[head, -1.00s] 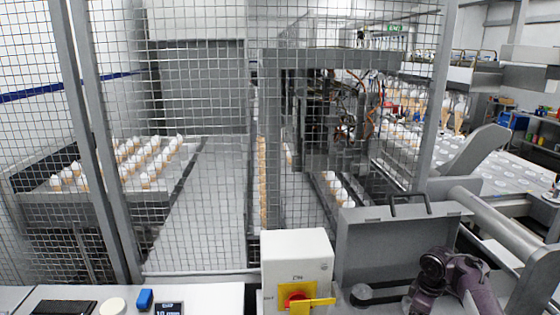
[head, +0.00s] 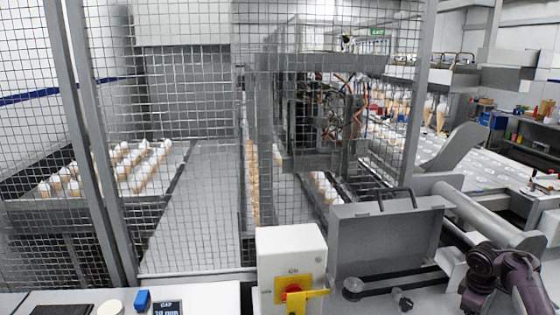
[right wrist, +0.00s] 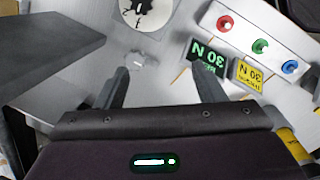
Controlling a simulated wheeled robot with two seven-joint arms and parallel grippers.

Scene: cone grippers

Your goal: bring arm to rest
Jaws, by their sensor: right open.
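My right arm (head: 505,275) shows at the lower right of the head view, bent, with its gripper out of that picture. In the right wrist view my right gripper (right wrist: 163,85) has its two dark fingers wide apart with nothing between them. It is above a light grey surface (right wrist: 170,65). A small grey knob (right wrist: 135,61) lies just beyond the left finger; I cannot tell whether they touch. My left gripper is not in view.
A grey case (head: 385,240) with a handle and a white switch box (head: 290,262) with a red-yellow switch stand in front of a wire mesh fence (head: 190,110). The wrist view shows a white button panel (right wrist: 258,45), green (right wrist: 205,57) and yellow (right wrist: 248,75) tags, and a dark slab (right wrist: 45,50).

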